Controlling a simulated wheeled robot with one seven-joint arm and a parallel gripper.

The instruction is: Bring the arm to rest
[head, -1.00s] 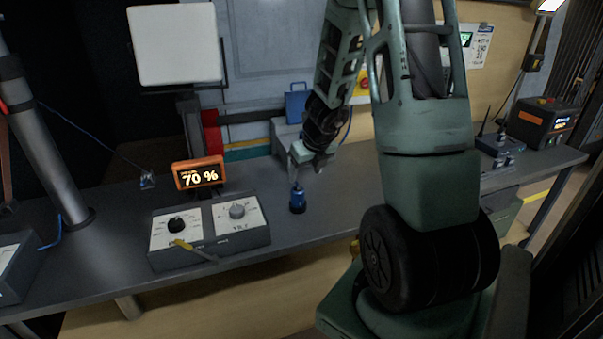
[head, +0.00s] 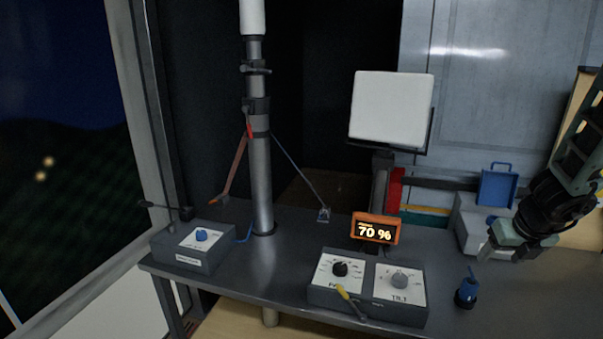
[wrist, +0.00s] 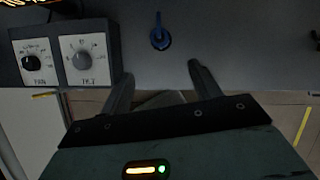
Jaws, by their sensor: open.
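My gripper (head: 502,254) is at the right of the head view, above the grey bench (head: 285,264). Its fingers are apart with nothing between them. The gripper also shows in the wrist view (wrist: 160,82), with both fingers spread. A small blue object with an upright stem (head: 466,290) stands on the bench, below and left of the gripper in the head view. It also shows beyond the fingertips in the wrist view (wrist: 160,38), clear of them.
A control box (head: 368,312) with two knobs and a yellow lever stands left of the blue object. An orange display (head: 375,228) reads 70 %. A white panel (head: 391,108), a metal mast (head: 259,180) and a box with a blue knob (head: 192,250) stand further left. A blue case (head: 497,187) is behind.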

